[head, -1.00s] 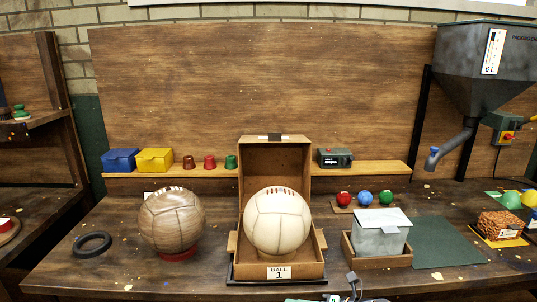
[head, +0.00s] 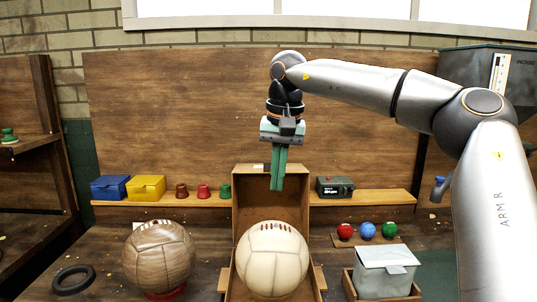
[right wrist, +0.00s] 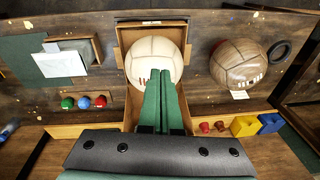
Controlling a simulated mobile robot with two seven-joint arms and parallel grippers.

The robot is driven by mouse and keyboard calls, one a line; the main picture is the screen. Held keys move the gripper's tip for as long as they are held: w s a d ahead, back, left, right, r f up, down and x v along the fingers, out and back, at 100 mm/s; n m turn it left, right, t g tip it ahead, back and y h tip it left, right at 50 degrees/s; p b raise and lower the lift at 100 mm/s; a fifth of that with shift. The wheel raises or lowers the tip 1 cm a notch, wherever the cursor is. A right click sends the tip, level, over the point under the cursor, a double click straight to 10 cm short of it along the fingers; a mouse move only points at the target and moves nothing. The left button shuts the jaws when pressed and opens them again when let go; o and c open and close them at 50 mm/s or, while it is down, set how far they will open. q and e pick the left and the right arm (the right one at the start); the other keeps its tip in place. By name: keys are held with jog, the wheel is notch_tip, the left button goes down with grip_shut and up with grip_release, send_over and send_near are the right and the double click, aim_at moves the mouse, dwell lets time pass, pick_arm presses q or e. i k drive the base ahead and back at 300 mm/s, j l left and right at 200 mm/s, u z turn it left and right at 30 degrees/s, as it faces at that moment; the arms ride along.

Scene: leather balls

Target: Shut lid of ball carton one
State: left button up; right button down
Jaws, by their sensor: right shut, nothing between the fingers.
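The brown carton (head: 318,284) holds a cream leather ball (head: 272,258). Its lid (head: 245,205) stands open and upright at the back, behind the ball. The carton's front label lies below the head view, but the carton front (right wrist: 180,26) shows in the right wrist view, with the ball (right wrist: 152,52) inside. My right gripper (head: 276,188) points down with its green fingers together and empty. In the head view its fingers overlap the upper part of the lid; in the right wrist view the fingertips (right wrist: 160,74) overlap the ball. Contact cannot be told. My left gripper is out of view.
A brown ball (head: 158,255) on a red ring and a black ring (head: 73,279) lie left. A grey-lidded box (head: 386,270) and several small coloured balls (head: 367,230) are right. A shelf (head: 375,197) with boxes and cups runs behind the carton.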

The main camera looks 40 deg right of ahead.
aim_at(253, 202)
jog(key=i+l, duration=1)
jog(key=l, duration=0.25)
